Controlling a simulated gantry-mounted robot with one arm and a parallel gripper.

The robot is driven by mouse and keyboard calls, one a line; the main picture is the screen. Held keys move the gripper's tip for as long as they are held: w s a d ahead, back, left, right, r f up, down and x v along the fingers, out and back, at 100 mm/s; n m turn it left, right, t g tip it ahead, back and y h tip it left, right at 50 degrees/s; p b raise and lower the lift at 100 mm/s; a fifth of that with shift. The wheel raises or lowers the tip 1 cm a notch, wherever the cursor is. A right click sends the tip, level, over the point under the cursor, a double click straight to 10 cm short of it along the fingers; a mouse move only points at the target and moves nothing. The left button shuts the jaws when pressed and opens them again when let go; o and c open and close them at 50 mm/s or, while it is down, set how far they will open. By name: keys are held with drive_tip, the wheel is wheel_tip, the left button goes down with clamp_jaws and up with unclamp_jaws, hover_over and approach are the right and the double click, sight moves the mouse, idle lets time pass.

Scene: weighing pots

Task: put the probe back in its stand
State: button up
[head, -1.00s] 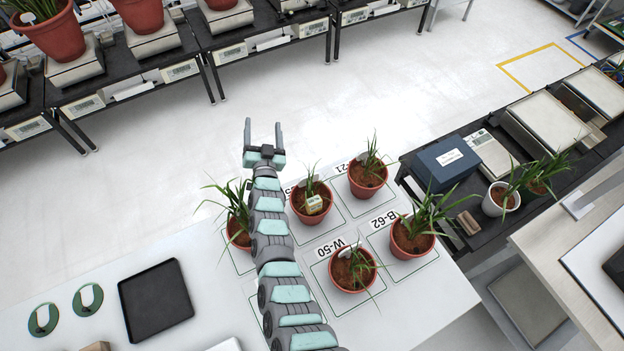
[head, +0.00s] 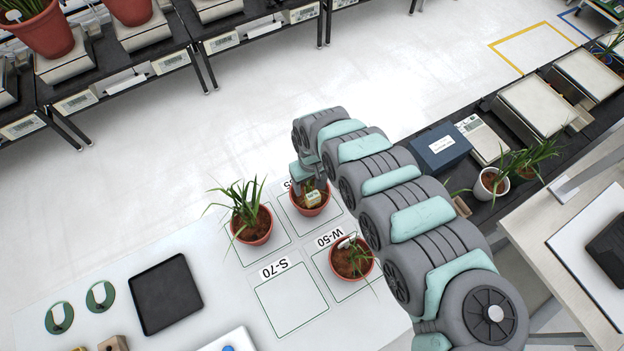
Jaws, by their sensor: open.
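A small cream block with a yellowish label, which looks like the probe's head (head: 313,197), sits in a red pot (head: 309,209) with a plant. Any part of it below the soil is hidden. My gripper (head: 308,184) points down at this pot, open, with its fingers close to the cream block. I cannot tell whether they touch it, as my arm partly covers them. A wooden block (head: 114,343), possibly the stand, is cut off by the bottom edge of the head view.
Potted plants stand at left (head: 252,225) and in front (head: 351,258) of this pot. The S-70 square (head: 292,298) is empty. A black tray (head: 166,296), two green discs (head: 58,318) (head: 100,296) and a white tray (head: 232,341) lie left. My arm covers the right side.

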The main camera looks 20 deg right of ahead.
sight(312, 195)
drive_tip(key=shift+s+d+f, duration=0.1)
drive_tip(key=shift+s+d, duration=0.05)
drive_tip(key=shift+s, duration=0.25)
wheel_tip(312, 195, down, 9)
drive_tip(key=shift+r, duration=0.15)
drive_tip(key=shift+f, duration=1)
drive_tip(key=shift+c, duration=0.3)
drive_tip(key=shift+r, duration=0.1)
drive_tip(key=c, duration=1.4)
drive_tip(key=shift+r+p, duration=3.9)
drive_tip(key=shift+r, duration=0.3)
